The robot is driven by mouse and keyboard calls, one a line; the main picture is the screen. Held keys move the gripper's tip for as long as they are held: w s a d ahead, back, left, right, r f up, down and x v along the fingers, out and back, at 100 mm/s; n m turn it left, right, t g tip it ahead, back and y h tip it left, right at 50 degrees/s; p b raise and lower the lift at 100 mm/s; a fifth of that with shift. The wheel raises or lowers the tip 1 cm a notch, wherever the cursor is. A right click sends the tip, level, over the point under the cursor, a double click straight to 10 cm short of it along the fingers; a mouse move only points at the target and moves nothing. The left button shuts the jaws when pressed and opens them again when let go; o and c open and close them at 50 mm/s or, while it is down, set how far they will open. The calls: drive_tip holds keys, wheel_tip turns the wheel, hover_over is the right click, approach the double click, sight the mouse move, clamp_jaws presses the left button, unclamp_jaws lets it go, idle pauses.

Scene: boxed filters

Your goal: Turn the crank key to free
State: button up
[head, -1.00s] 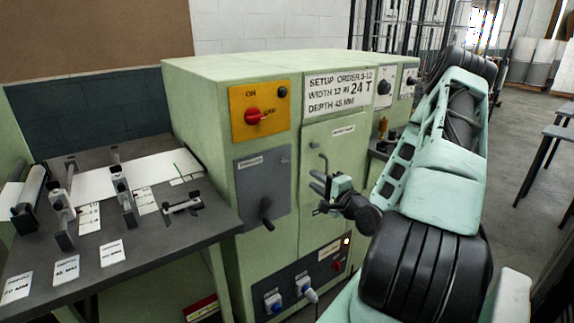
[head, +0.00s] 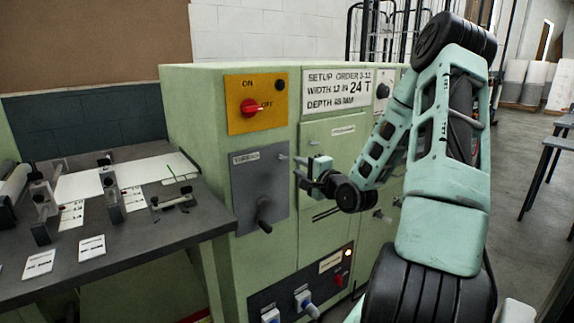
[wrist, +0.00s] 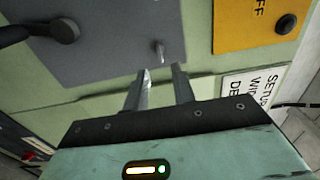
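A small metal key-like peg (head: 283,156) sticks out near the upper right corner of the grey crank panel (head: 246,185). The peg also shows in the wrist view (wrist: 159,50), just ahead of the fingertips. Which way it is turned is too small to read. A black crank handle (head: 264,213) hangs from the lower part of the panel; it shows at the top left of the wrist view (wrist: 45,31). My gripper (head: 301,172) is open and empty, in front of the panel's right edge. Its two fingers (wrist: 162,72) are apart, with the peg roughly in line with the gap.
A yellow plate with a red ON/OFF switch (head: 249,107) is above the panel. A setup order sign (head: 337,88) is to its right. Sockets with plugs (head: 303,297) are below. A dark bench (head: 160,232) with gauges and cards stands at the left.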

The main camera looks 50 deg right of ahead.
sight(286, 159)
drive_tip(key=x, duration=0.7)
clamp_jaws()
